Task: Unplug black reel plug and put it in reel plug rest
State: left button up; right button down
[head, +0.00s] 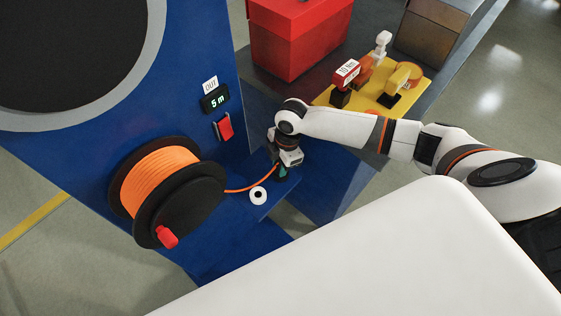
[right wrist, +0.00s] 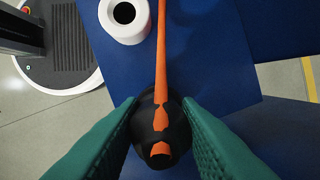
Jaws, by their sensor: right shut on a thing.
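The black reel plug (right wrist: 158,122) is between the green fingers of my right gripper (right wrist: 160,108), which is shut on it. An orange cable (right wrist: 162,55) runs from the plug to the reel (head: 165,190) on the blue panel. In the head view my right gripper (head: 283,172) is over the blue shelf and mostly hides the plug. A white ring with a dark hole (head: 258,202), which looks like the reel plug rest, stands empty on the shelf beside the gripper; it also shows in the right wrist view (right wrist: 123,37). I cannot tell whether the plug is still seated. My left gripper is out of view.
The blue panel (head: 200,60) carries a "5 m" display (head: 215,99) and a red switch (head: 224,128). A yellow board (head: 370,98) with coloured blocks and a red box (head: 297,40) stand behind my right arm. The blue shelf (head: 262,209) ends close to the ring.

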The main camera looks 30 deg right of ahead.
jog(key=shift+f, duration=0.5)
jog(key=c, duration=1)
grip_release()
jog(key=shift+r, duration=0.1)
jog(key=shift+o, duration=0.2)
notch_tip(320, 180, up, 12)
jog(key=d, duration=0.2)
